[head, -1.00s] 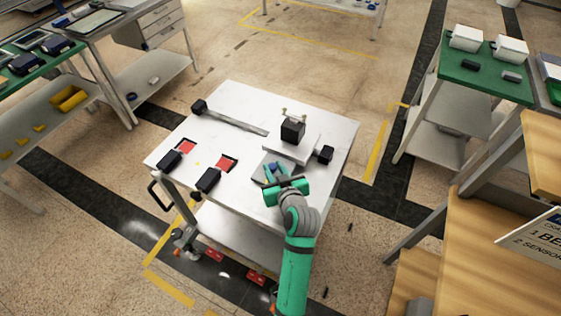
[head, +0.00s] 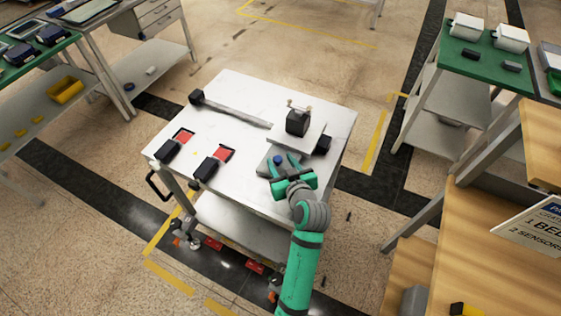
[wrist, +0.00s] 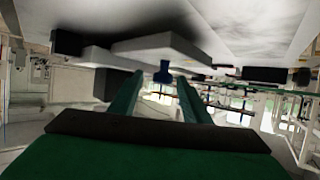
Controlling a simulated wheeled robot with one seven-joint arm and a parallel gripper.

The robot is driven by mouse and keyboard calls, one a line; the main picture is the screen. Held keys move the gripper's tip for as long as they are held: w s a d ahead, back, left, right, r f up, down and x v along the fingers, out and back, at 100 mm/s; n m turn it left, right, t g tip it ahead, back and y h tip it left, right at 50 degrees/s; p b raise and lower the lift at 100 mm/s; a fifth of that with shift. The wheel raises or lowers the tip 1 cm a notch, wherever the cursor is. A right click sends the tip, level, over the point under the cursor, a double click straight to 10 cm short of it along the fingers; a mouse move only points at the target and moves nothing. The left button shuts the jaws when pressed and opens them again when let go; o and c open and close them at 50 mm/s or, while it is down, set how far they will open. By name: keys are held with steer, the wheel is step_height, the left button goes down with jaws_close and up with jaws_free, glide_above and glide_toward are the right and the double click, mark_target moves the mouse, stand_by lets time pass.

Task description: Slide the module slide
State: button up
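A flat grey plate with a blue knob (head: 278,160), probably the module slide, lies on the white cart top, in front of a raised light plate (head: 312,140) that carries a black block (head: 298,122). My gripper (head: 282,165) is open at the near side of the grey plate, with one teal finger on each side of the knob. I see gaps beside the knob; contact is not visible.
The white cart top (head: 240,100) also holds a long grey bar (head: 235,114) with a black end and two red pads (head: 184,136) (head: 224,153) with black blocks. A small black box (head: 323,145) stands right of the raised plate. A wooden bench (head: 480,230) is at the right.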

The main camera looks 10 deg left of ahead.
steer(key=v, duration=1)
steer(key=shift+s+d, duration=0.25)
steer(key=shift+s, duration=0.05)
steer(key=shift+r, duration=0.1)
steer(key=shift+w, duration=0.1)
